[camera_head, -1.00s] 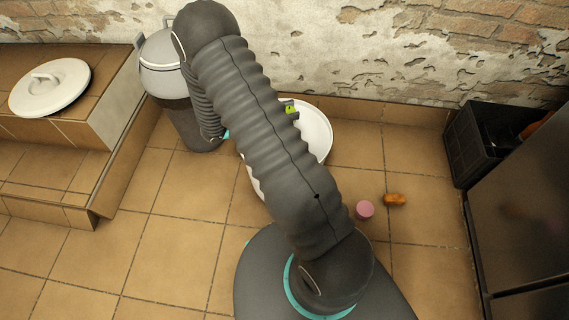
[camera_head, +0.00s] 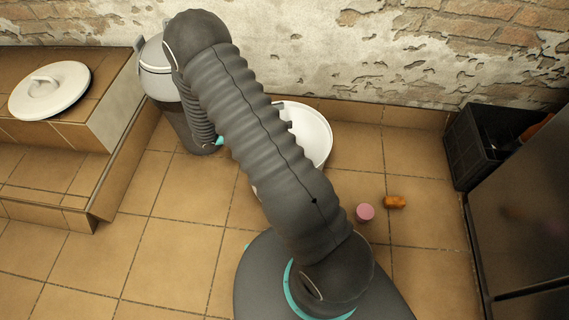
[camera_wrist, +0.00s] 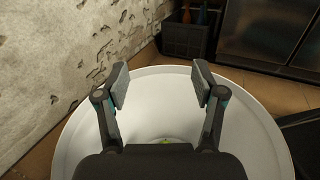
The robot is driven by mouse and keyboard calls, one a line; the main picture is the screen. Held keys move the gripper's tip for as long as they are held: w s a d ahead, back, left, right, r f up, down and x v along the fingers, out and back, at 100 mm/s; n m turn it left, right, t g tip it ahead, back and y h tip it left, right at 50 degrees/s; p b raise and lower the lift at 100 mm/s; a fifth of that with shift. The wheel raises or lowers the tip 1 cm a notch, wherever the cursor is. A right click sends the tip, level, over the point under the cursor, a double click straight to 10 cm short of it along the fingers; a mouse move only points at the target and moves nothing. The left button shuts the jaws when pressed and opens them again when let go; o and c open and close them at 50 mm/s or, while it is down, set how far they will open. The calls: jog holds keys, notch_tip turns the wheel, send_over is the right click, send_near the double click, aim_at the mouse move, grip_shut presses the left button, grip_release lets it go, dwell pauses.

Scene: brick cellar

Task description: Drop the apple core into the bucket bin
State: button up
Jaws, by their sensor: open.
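The white bucket bin (camera_head: 318,133) stands on the tiled floor near the back wall, partly hidden by my arm. Its wide white inside (camera_wrist: 250,135) fills the lower wrist view. My gripper (camera_wrist: 158,88) is above the bucket, its two fingers apart with nothing between them. A small green piece, the apple core (camera_wrist: 166,141), shows within the bucket's outline below the fingers. It is mostly hidden by my gripper's body, so I cannot tell how it rests. The core is not visible in the head view.
A grey lidded can (camera_head: 163,70) stands left of the bucket. A white lid (camera_head: 50,90) lies on the tiled ledge. A pink object (camera_head: 365,212) and an orange object (camera_head: 395,202) lie on the floor to the right. A black crate (camera_head: 470,150) stands by a dark cabinet.

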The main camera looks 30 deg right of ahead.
jog(key=w+a, duration=0.1)
jog(key=a, duration=0.8)
jog(key=shift+w+a, duration=0.3)
jog(key=shift+a, duration=0.1)
jog(key=s+f+m+g+y, duration=0.2)
jog(key=s+f+y, duration=0.1)
jog(key=s+f, duration=0.2)
jog(key=s+a+r+m+y, duration=0.1)
jog(key=y, duration=0.1)
jog(key=s+r+m+y, duration=0.1)
jog(key=s+m+y, duration=0.1)
jog(key=s+a+r+m+y, duration=0.1)
jog(key=s+r, duration=0.1)
jog(key=shift+a+g+y, duration=0.3)
jog(key=shift+y, duration=0.1)
jog(key=s+r+m+t+y, duration=0.3)
jog(key=s+r, duration=0.1)
jog(key=r, duration=0.5)
jog(key=s+r+m+t+y+p, duration=0.1)
jog(key=s+r+m+t+y, duration=0.2)
jog(key=r, duration=0.6)
jog(key=s+r+m+t+y, duration=0.3)
jog(key=s+r+m+t, duration=0.1)
jog(key=r, duration=0.5)
jog(key=shift+s+r+t+p, duration=0.35)
jog(key=shift+s+t, duration=0.15)
jog(key=shift+s, duration=0.45)
